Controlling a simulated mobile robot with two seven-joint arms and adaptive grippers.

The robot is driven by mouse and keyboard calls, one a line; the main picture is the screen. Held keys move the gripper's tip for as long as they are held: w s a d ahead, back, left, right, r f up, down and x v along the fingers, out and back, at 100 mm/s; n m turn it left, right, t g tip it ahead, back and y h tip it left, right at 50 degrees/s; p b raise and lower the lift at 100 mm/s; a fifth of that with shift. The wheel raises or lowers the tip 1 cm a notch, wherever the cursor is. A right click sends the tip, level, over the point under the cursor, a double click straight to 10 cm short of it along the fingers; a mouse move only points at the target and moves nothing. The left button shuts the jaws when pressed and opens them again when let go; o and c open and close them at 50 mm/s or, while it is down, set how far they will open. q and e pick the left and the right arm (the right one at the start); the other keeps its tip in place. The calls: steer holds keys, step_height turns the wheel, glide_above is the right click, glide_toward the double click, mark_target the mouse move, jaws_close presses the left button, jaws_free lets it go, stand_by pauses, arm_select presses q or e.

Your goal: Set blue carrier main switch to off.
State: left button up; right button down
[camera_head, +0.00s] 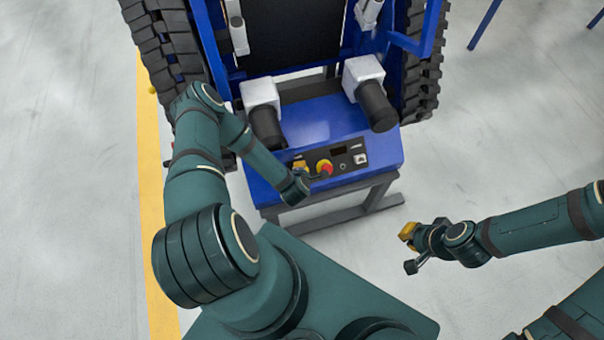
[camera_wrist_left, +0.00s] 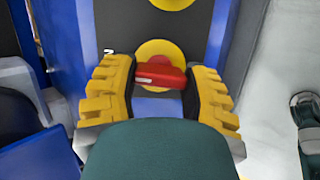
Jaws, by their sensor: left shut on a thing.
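The blue carrier (camera_head: 312,130) stands ahead in the head view, with a dark control panel (camera_head: 341,157) on its front box. In the left wrist view, the main switch (camera_wrist_left: 160,74) is a red handle on a yellow disc, lying crosswise. My left gripper (camera_wrist_left: 160,92) is shut on this handle, with a yellow ridged finger at each end of it. In the head view my left gripper (camera_head: 301,172) is at the panel's left end and hides the switch. My right gripper (camera_head: 410,249) is open and empty, away from the carrier at the right.
A red button (camera_head: 324,167) on a yellow base sits right beside my left gripper; it also shows at the top of the left wrist view (camera_wrist_left: 172,4). Two black cylinders (camera_head: 377,105) overhang the box. Tracks (camera_head: 172,45) flank the carrier.

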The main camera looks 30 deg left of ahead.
arm_select(q)
steer(key=shift+n, duration=0.5)
steer(key=o, duration=1.2)
steer(key=v, duration=1.2)
steer(key=shift+d, duration=0.15)
steer(key=s+d+r+m+g+h, duration=0.1)
steer(key=d+r+m+g+h, duration=0.2)
steer(key=m, duration=0.9)
steer(key=d+r+m+g+h, duration=0.2)
steer(key=d+r+m+h, duration=0.2)
steer(key=d+r+m, duration=0.3)
steer(key=d+m, duration=0.3)
steer(key=m, duration=0.2)
steer(key=shift+s+d+r+m+g, duration=0.2)
steer(key=shift+s+d+m+g, duration=0.15)
steer(key=shift+s+m+g, duration=0.05)
